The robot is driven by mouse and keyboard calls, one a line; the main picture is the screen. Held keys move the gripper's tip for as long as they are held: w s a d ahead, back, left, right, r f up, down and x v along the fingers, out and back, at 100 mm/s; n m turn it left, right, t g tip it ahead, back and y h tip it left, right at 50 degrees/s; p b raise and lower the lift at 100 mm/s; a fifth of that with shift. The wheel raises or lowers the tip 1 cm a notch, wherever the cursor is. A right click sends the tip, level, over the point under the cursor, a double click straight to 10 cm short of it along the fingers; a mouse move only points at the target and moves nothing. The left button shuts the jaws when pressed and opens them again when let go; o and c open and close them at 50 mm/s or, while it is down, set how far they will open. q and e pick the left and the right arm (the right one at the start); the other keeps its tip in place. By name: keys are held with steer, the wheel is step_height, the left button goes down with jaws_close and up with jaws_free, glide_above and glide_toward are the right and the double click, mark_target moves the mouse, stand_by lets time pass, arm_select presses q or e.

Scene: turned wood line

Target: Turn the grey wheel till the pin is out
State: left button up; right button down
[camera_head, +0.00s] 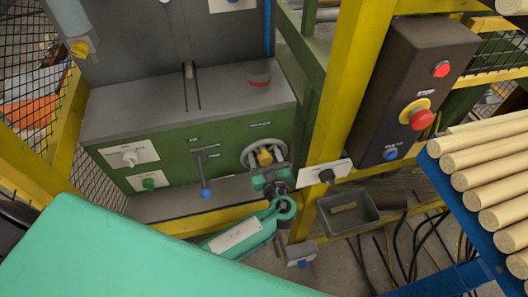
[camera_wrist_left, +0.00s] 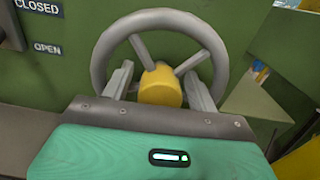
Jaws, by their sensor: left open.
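The grey wheel (camera_head: 248,154) is on the front of the green machine, low on its right side. It has a yellow hub (camera_head: 265,157). In the left wrist view the wheel (camera_wrist_left: 158,19) fills the upper middle, with spokes running to the yellow hub (camera_wrist_left: 160,88). My left gripper (camera_head: 264,163) is at the wheel, its fingers (camera_wrist_left: 158,76) open, one on each side of the hub, inside the rim. I cannot tell whether they touch it. I cannot make out the pin for sure. My right gripper is not in view.
A lever with a blue knob (camera_head: 206,193) hangs left of the wheel. A dark control box (camera_head: 408,85) with red buttons is on the yellow post to the right. A grey tray (camera_head: 348,223) and wooden rods (camera_head: 487,160) on a blue rack are at right.

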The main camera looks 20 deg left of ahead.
arm_select(q)
steer(key=shift+w+a, duration=0.1)
steer(key=shift+w, duration=0.05)
steer(key=shift+c, duration=0.2)
jaws_close()
steer(key=shift+r+p, duration=0.1)
steer(key=shift+p, duration=0.4)
steer(key=m+p, duration=0.4)
steer(key=p, duration=0.3)
steer(key=shift+r+m, duration=0.15)
steer(key=shift+m, duration=0.25)
steer(key=shift+f+m+p, duration=0.2)
steer(key=shift+m+p, duration=0.9)
steer(key=shift+p, duration=0.3)
